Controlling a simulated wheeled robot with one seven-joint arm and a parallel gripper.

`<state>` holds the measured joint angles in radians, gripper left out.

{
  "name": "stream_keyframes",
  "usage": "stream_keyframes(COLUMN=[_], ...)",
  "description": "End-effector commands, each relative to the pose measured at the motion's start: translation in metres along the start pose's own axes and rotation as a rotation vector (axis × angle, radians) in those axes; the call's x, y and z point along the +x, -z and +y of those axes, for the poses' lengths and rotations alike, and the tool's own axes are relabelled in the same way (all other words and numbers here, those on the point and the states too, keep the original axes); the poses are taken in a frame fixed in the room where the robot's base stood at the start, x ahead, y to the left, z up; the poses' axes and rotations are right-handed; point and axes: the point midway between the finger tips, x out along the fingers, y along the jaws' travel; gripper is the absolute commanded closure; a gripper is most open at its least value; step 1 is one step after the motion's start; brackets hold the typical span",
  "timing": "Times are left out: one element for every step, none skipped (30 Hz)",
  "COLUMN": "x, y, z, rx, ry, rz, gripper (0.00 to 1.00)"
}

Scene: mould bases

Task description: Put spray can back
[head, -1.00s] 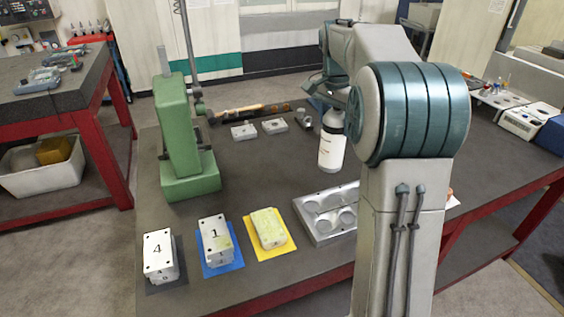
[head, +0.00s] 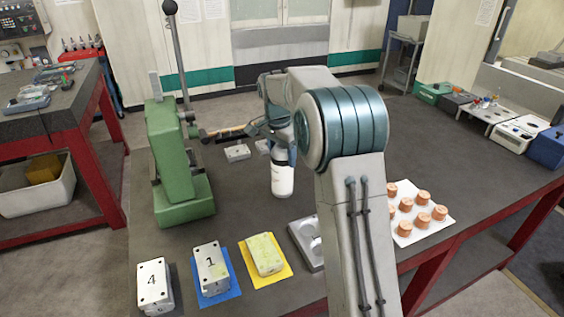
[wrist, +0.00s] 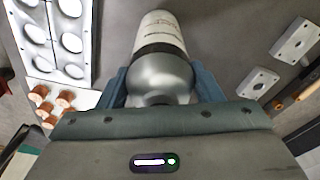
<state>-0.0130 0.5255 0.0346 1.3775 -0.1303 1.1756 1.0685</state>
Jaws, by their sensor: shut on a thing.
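The spray can (head: 283,180) is a white bottle with a dark band and a grey top. It is upright in the head view, near the middle of the table. My gripper (head: 280,118) is shut on its upper part. In the wrist view the can (wrist: 162,35) lies between the two blue-grey fingers of my gripper (wrist: 163,85). I cannot tell whether its base touches the table. My arm hides part of the table behind and right of it.
A green press (head: 175,165) stands left of the can. Numbered blocks (head: 210,265) and a yellow-green block (head: 265,253) lie in front. A metal mould plate (head: 303,240) is partly hidden by my arm. Copper pieces sit on a white sheet (head: 425,232) at right.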

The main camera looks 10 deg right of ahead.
Motion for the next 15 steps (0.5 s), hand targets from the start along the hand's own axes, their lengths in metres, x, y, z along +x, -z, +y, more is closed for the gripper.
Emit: stream_keyframes(x=[0.007, 0.011, 0.018, 0.022, 0.025, 0.03, 0.032, 0.034, 0.035, 0.035, 0.035, 0.035, 0.035, 0.035, 0.035], y=[-0.001, -0.001, -0.002, -0.002, -0.003, -0.003, -0.004, -0.004, -0.004, -0.004, -0.004, -0.004, -0.004, -0.004, -0.004], z=[0.001, 0.001, 0.001, 0.001, 0.001, 0.001, 0.001, 0.001, 0.001, 0.001, 0.001, 0.001, 0.001, 0.001, 0.001], rx=[0.001, 0.001, 0.001, 0.001, 0.001, 0.001, 0.0, 0.0, 0.0, 0.0, 0.0, 0.0, 0.0, 0.0, 0.0], ry=[-0.003, -0.004, -0.004, -0.003, -0.003, -0.002, -0.002, -0.001, -0.001, 0.0, 0.0, 0.0, 0.0, 0.0, 0.0], rz=[-0.002, -0.003, -0.003, -0.003, -0.003, -0.002, -0.002, -0.001, -0.001, 0.0, 0.0, 0.0, 0.0, 0.0, 0.0], gripper=[0.97, 0.97, 0.97, 0.97, 0.97, 0.97, 0.97, 0.97, 0.97, 0.97, 0.97, 0.97, 0.97, 0.97, 0.97])
